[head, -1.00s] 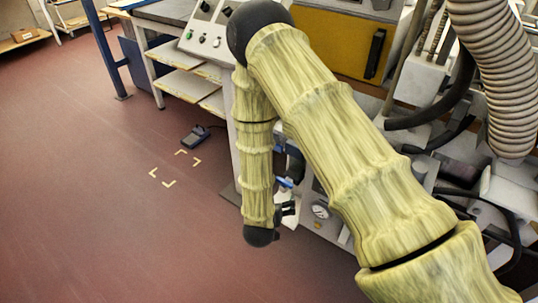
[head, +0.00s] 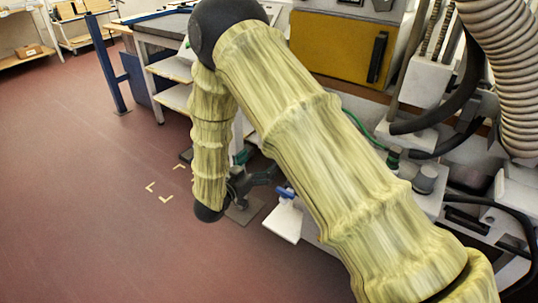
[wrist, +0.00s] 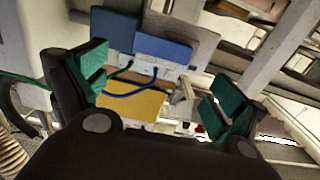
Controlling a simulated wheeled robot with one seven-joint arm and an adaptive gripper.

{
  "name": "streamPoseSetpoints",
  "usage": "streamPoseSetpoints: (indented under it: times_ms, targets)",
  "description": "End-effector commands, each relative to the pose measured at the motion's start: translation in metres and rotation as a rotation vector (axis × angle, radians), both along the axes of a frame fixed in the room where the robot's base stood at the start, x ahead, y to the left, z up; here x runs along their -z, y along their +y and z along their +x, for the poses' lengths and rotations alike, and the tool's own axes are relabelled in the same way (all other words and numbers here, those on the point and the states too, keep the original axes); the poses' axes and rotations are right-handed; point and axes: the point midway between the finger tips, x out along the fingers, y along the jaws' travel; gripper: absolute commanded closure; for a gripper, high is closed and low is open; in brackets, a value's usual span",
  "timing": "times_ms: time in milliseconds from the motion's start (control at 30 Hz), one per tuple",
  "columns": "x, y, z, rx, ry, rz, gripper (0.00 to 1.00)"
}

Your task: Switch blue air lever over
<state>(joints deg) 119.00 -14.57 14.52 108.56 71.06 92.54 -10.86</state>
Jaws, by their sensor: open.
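The blue air lever (head: 285,192) shows in the head view just right of my gripper, above a white plate on the machine's lower front. My gripper (head: 264,168) hangs at the end of the sleeved arm, left of the lever and apart from it in the picture. In the wrist view my gripper (wrist: 160,88) has its green-padded fingers spread wide, with nothing between them. My forearm covers part of the machine front in the head view.
A yellow panel (head: 338,47) with a black handle is on the machine. A ribbed hose (head: 497,75) and dark pipes crowd the right. A workbench with shelves (head: 172,68) stands behind my arm. Red floor (head: 90,190) with corner marks is clear at left.

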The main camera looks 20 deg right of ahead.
Motion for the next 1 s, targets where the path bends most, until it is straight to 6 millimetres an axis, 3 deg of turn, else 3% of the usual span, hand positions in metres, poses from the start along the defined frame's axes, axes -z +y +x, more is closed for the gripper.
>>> streamPoseSetpoints:
  times_ms: [333, 800, 1000]
  targets:
    - [0.001, -0.037, 0.029, 0.0, 0.001, 0.001, 0.04]
    - [0.001, -0.045, 0.035, -0.002, 0.001, 0.0, 0.04]
    - [0.001, -0.045, 0.035, -0.002, 0.001, 0.0, 0.4]
